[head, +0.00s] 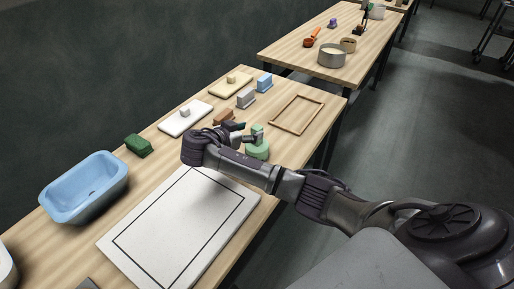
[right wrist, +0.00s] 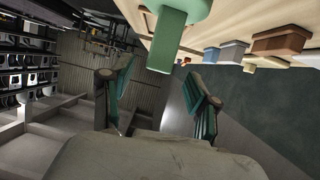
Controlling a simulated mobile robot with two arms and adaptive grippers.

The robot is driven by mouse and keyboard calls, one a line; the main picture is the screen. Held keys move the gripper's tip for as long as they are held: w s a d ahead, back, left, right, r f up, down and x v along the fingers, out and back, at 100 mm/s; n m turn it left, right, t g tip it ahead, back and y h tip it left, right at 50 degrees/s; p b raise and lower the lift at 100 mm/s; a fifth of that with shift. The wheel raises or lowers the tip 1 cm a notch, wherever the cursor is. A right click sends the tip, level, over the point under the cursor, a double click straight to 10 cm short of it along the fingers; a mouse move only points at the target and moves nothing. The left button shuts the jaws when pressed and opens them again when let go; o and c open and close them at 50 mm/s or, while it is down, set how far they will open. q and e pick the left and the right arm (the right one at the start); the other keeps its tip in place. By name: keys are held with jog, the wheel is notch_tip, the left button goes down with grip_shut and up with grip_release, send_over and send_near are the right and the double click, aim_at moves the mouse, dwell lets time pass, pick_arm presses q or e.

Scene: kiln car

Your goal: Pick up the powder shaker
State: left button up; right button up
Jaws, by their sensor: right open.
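A light green piece (head: 257,150) with a wide round body and a narrower stem stands on the near table, right of centre; it looks like the powder shaker, though no label shows. It also shows in the right wrist view, with its green stem (right wrist: 168,42) pointing between and beyond the fingers. My right gripper (head: 238,131) is beside it, partly hidden by its own wrist. In the right wrist view its two fingers (right wrist: 160,92) are spread apart, with nothing between the tips. The left gripper is not in view.
A white board with a black outline (head: 180,232) lies in front. A blue basin (head: 84,190) and dark green block (head: 138,146) are left. White (head: 185,118) and cream boards (head: 231,84), small blocks and a wooden frame (head: 297,114) lie behind. A second table (head: 290,50) stands farther back.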

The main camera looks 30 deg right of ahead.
aim_at(254, 130)
jog(key=p+x, duration=0.1)
jog(key=x, duration=0.3)
jog(key=shift+s+d+f, duration=0.1)
jog(key=shift+d+f, duration=0.05)
jog(key=shift+d, duration=0.05)
jog(key=shift+a, duration=0.1)
grip_shut()
